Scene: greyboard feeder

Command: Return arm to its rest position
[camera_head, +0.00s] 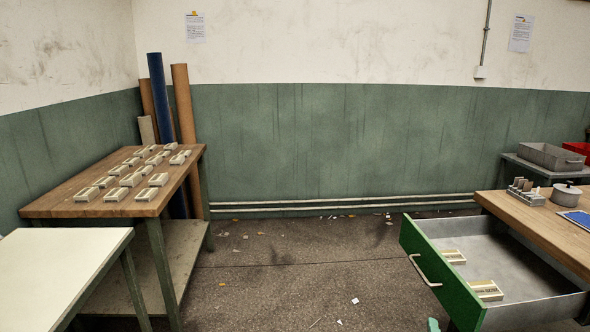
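Neither of my grippers shows in the head view, and no part of my arms can be made out. A green-fronted drawer (438,277) with a pale handle stands open at the lower right. Inside it lie two small cream slotted blocks, one nearer (486,290) and one farther back (453,257). Several similar cream blocks (131,179) lie in rows on the wooden table (60,204) at the left.
A pale-topped table (58,262) fills the lower left. At the right, a wooden bench (545,226) holds a grey rack (525,193) and a lidded pot (566,193). A grey bin (550,156) stands behind. The floor (290,275) between is open, with scattered scraps.

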